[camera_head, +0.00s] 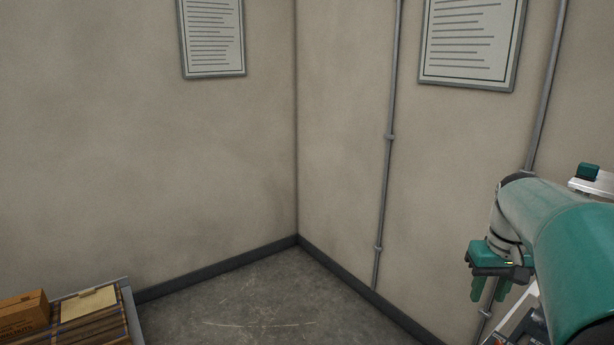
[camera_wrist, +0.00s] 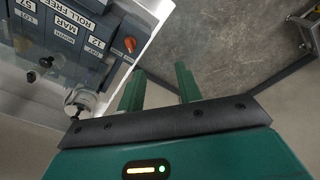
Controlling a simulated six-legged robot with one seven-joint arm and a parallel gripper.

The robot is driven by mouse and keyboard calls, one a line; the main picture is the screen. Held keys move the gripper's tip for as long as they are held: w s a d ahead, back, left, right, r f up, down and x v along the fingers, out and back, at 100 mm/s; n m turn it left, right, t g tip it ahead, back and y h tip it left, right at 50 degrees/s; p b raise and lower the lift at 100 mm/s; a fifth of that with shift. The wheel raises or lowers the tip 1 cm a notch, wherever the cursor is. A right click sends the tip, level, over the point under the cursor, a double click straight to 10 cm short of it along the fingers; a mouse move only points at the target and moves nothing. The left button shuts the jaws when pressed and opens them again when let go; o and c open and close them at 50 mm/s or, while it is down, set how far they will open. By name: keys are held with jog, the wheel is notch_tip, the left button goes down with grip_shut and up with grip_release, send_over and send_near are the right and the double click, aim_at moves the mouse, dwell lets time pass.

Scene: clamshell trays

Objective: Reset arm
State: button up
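My gripper (camera_head: 490,288) is at the right of the head view, at the end of my green arm, with its fingers pointing down.
In the wrist view, a white-edged unit (camera_wrist: 150,32) holds labelled grey boxes (camera_wrist: 62,38) and an orange knob (camera_wrist: 130,44), close left of the fingers. A cardboard box (camera_head: 24,312) sits at lower left. The corner floor (camera_head: 260,300) is clear.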

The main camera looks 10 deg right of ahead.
jog(key=s+a+f+n+t, duration=0.1)
jog(key=s+a, duration=0.3)
jog(key=a, duration=0.5)
jog(key=s+a+f+n+t, duration=0.1)
jog(key=s+a+t, duration=0.1)
jog(key=a, duration=0.6)
jog(key=s+a+f+t, duration=0.1)
jog(key=s+a, duration=0.4)
jog(key=a, duration=0.4)
jog(key=shift+s+a+n+t, duration=0.3)
jog(key=shift+s+n+t, duration=0.05)
jog(key=shift+n+t, duration=0.05)
